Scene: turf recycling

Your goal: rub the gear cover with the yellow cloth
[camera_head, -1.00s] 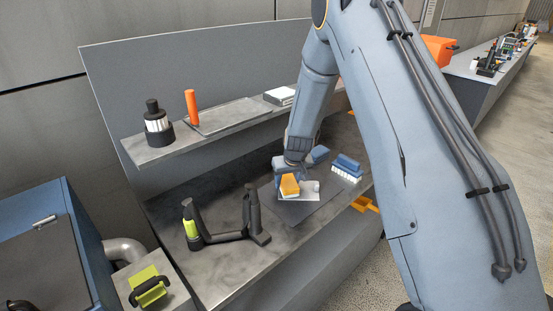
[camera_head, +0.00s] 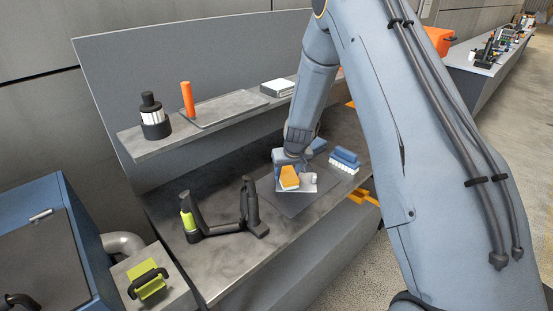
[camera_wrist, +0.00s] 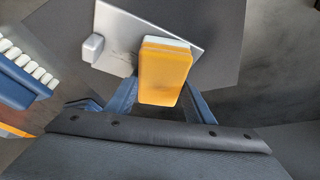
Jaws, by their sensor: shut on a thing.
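My gripper (camera_head: 290,162) is shut on the yellow cloth (camera_head: 289,178), a thick orange-yellow pad with a pale layer along one edge. In the wrist view the cloth (camera_wrist: 164,75) sits between my two blue fingers (camera_wrist: 160,102) and overlaps the near edge of the gear cover. The gear cover (camera_head: 308,187) is a flat silver plate with a small block on it, lying on a dark mat. The wrist view shows the cover (camera_wrist: 195,28) with a dark smudge beside the cloth. The cloth hides part of the cover. I cannot tell whether they touch.
A blue brush with white bristles (camera_head: 344,160) lies just right of the mat (camera_head: 290,205). A black tool with a green band (camera_head: 225,227) stands left on the bench. A shelf (camera_head: 215,118) with a black jar (camera_head: 153,117) and an orange cylinder (camera_head: 187,98) runs behind.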

